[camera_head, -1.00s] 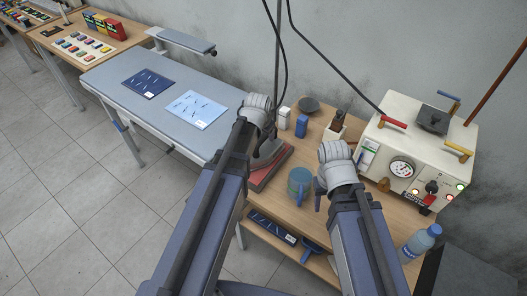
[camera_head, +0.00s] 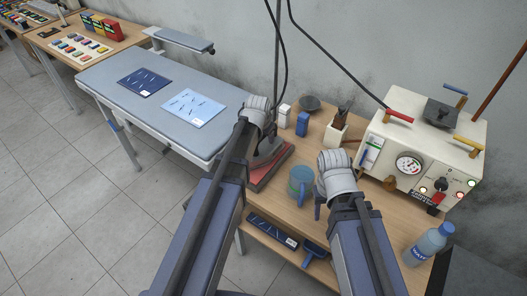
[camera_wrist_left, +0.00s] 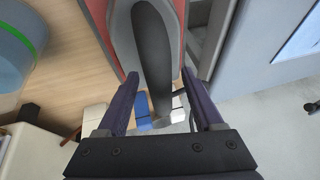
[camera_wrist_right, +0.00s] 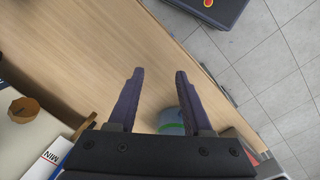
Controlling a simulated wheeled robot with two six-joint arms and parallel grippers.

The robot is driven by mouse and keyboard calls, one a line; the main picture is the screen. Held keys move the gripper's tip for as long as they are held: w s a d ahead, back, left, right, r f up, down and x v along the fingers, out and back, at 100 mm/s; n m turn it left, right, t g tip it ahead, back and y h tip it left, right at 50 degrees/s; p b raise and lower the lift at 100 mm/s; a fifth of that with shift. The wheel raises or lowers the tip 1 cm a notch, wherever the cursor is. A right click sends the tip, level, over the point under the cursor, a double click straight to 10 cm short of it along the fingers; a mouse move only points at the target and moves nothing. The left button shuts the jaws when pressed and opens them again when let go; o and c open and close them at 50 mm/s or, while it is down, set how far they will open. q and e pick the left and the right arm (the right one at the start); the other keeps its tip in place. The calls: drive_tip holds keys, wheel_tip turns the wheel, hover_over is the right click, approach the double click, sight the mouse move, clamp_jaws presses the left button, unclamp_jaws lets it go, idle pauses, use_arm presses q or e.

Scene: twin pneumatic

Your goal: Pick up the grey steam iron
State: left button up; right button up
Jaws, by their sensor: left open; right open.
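The grey steam iron (camera_head: 267,150) stands on a red pad (camera_head: 272,176) on the wooden table, partly hidden behind my left arm in the head view. In the left wrist view the iron's long dark handle (camera_wrist_left: 153,55) lies between and beyond the fingers of my left gripper (camera_wrist_left: 158,76). That gripper is open, and I cannot tell whether either finger touches the handle. My right gripper (camera_wrist_right: 159,73) is open and empty above the bare wood of the table.
A teal mug (camera_head: 301,183) stands between my arms. A white steam station (camera_head: 395,152) with a gauge and a water bottle (camera_head: 424,244) are at the right. Small boxes and a pen holder (camera_head: 336,131) stand behind. A grey ironing table (camera_head: 110,72) is at the left.

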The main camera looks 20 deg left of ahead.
use_arm(q)
clamp_jaws()
idle(0.4)
drive_tip(key=shift+r, duration=0.1)
idle(0.8)
